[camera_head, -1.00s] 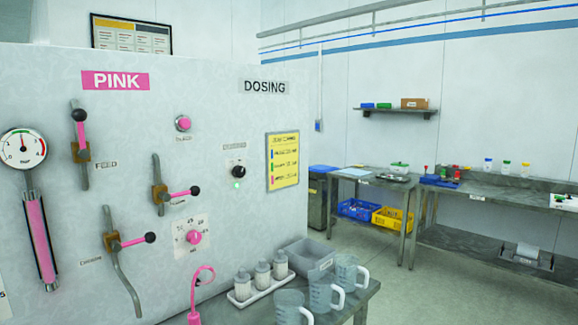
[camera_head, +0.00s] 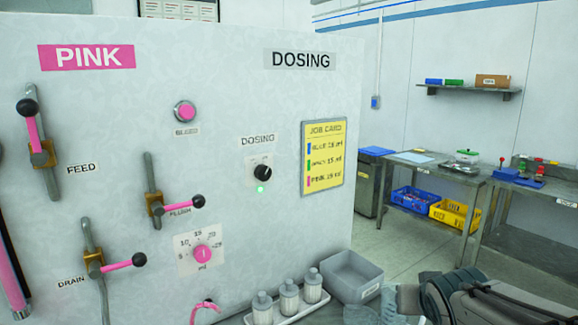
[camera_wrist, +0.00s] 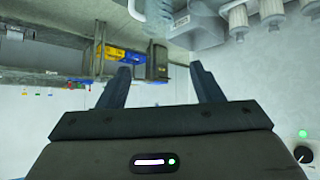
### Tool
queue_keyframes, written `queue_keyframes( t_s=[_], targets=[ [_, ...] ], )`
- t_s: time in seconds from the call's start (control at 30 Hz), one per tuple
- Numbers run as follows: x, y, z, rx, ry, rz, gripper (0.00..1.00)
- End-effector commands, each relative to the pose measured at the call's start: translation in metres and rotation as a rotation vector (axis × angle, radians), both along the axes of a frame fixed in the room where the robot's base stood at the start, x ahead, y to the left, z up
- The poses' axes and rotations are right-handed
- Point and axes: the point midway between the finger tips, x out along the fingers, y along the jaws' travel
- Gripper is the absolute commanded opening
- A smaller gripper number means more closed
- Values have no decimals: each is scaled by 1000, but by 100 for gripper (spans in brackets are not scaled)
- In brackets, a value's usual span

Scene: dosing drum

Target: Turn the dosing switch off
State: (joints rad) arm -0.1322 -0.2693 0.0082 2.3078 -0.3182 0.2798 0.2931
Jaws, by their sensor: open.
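The dosing switch (camera_head: 261,172) is a small black knob on a white plate, under the DOSING label on the grey panel in the head view. A green light (camera_head: 261,188) glows just below it. In the wrist view the knob (camera_wrist: 304,154) shows at the lower right edge, with the green light (camera_wrist: 302,133) beside it. My gripper (camera_wrist: 158,82) is open and empty, its two dark fingers apart. It is away from the switch and touches nothing that I can see. In the head view my arm is at the lower right; the fingers are not clearly visible there.
Pink-handled levers FEED (camera_head: 36,130), FLUSH (camera_head: 172,206) and DRAIN (camera_head: 112,264) stick out from the panel, as does the pink dial (camera_head: 203,254). White bottles (camera_head: 289,297) and a grey bin (camera_head: 351,276) stand below the switch. The space before the switch looks clear.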

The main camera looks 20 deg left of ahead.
Motion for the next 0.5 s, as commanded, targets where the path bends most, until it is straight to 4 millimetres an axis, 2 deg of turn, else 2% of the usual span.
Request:
queue_keyframes(
  t_s=[0.03,0.1,0.17,0.2,0.3,0.4,0.5],
  targets=[
    [25,21,23,15,-82,54,59],
    [55,52,49,53,-199,133,59],
    [75,82,71,96,-294,212,59],
    [86,103,84,128,-350,268,59],
    [102,155,113,218,-465,412,59],
    [105,200,134,306,-539,547,59],
    [102,232,148,379,-582,651,59]
  ],
)
